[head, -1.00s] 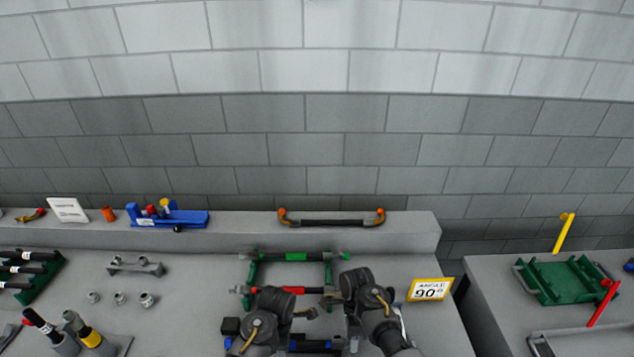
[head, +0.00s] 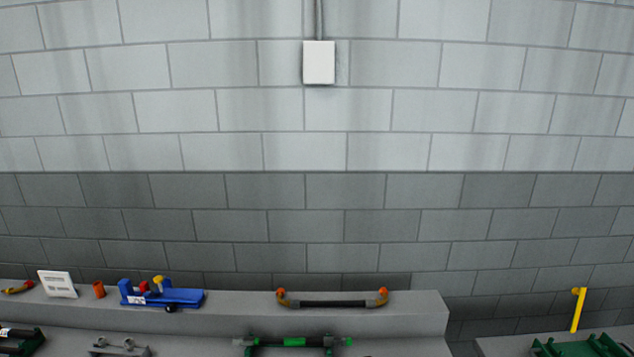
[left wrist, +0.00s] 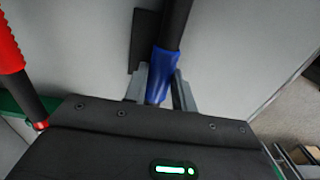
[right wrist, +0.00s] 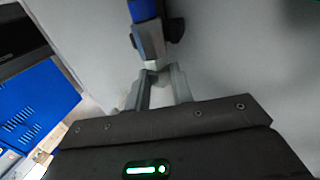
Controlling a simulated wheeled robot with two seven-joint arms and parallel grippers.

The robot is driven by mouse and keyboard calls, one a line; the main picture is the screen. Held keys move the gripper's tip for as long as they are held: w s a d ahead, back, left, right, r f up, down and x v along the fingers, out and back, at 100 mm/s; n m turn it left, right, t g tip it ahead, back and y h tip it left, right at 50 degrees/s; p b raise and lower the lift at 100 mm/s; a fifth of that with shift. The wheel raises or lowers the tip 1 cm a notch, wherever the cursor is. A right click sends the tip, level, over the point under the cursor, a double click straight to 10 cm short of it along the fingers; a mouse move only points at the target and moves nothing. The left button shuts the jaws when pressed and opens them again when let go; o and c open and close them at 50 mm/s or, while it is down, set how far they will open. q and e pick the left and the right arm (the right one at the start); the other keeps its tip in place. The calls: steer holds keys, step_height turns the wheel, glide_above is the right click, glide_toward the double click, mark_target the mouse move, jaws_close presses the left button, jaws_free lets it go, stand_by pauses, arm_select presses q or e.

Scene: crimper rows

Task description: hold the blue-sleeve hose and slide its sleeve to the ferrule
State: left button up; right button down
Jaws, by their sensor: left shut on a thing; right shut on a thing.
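In the left wrist view a blue sleeve (left wrist: 163,75) sits around a black hose (left wrist: 176,22). My left gripper (left wrist: 157,92) is shut on the blue sleeve, with a grey finger on each side. My right gripper (right wrist: 156,72) is shut on the end of this metal fitting. I cannot tell whether the two blue parts are one sleeve. Neither gripper nor this hose shows in the head view.
A red-sleeved hose (left wrist: 10,50) lies left in the left wrist view. A blue slotted thing (right wrist: 35,110) is left in the right wrist view. In the head view a green-sleeved hose (head: 295,341), a black hose with orange ends (head: 330,303) and a blue tool (head: 160,294) are near the wall.

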arm_select(q)
steer(key=shift+a, duration=3.1)
arm_select(e)
steer(key=shift+d, duration=0.1)
arm_select(q)
steer(key=o, duration=1)
steer(key=shift+d, duration=0.1)
steer(key=shift+r, duration=0.1)
step_height(320, 180, up, 12)
arm_select(e)
steer(key=c, duration=1.1)
jaws_free()
steer(key=shift+c, duration=0.2)
